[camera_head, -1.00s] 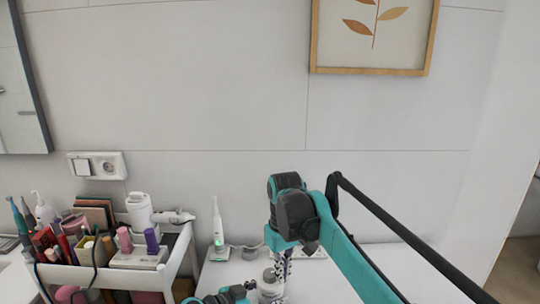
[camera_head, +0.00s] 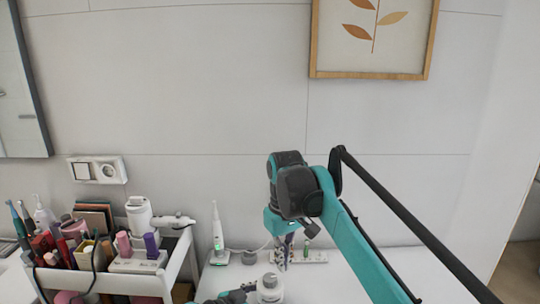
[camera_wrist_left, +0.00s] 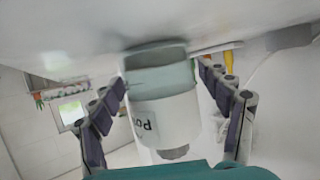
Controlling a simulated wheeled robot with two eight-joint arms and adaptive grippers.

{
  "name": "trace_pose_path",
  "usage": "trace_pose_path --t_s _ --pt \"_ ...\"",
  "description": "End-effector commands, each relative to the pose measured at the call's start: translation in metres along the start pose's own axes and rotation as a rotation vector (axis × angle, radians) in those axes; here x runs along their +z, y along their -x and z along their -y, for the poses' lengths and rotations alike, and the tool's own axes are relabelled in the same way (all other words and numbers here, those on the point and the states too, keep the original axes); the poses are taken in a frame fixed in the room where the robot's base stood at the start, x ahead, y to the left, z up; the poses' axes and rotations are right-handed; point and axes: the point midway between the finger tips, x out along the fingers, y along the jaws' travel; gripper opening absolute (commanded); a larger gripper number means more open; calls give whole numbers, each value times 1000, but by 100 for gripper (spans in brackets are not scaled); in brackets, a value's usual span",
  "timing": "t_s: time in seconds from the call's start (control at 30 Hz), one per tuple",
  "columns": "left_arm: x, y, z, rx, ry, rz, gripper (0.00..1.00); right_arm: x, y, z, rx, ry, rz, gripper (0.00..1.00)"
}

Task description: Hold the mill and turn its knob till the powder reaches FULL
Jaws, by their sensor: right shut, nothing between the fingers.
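The mill (camera_wrist_left: 165,110) fills the middle of the left wrist view, upside down in that picture, with a clear greenish lower part, a white labelled body and a grey knob. In the head view its white top (camera_head: 269,289) shows at the bottom edge. My left gripper (camera_wrist_left: 162,82) has a finger on each side of the mill, tips against its sides. In the head view only a bit of it shows, left of the mill. My right gripper (camera_head: 283,265) points down, shut and empty, behind and slightly right of the mill's top. The powder level and FULL mark cannot be read.
A white cart (camera_head: 178,262) crowded with cosmetics stands at the left. The table right of the mill looks clear.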

Motion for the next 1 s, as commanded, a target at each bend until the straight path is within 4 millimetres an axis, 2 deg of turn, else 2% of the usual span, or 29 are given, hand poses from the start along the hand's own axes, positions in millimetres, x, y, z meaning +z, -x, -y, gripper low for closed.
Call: trace_pose_path --t_s 0.3,0.43,0.8,1.0 --pt "0 1 0 0 0 0 85 0 0 0 0 0 0 0" --pt "0 12 1 -2 2 0 85 0 0 0 0 0 0 0" --pt "0 88 1 -5 2 0 85 0 0 0 0 0 0 0" --pt "0 114 1 -2 1 0 85 0 0 0 0 0 0 0"
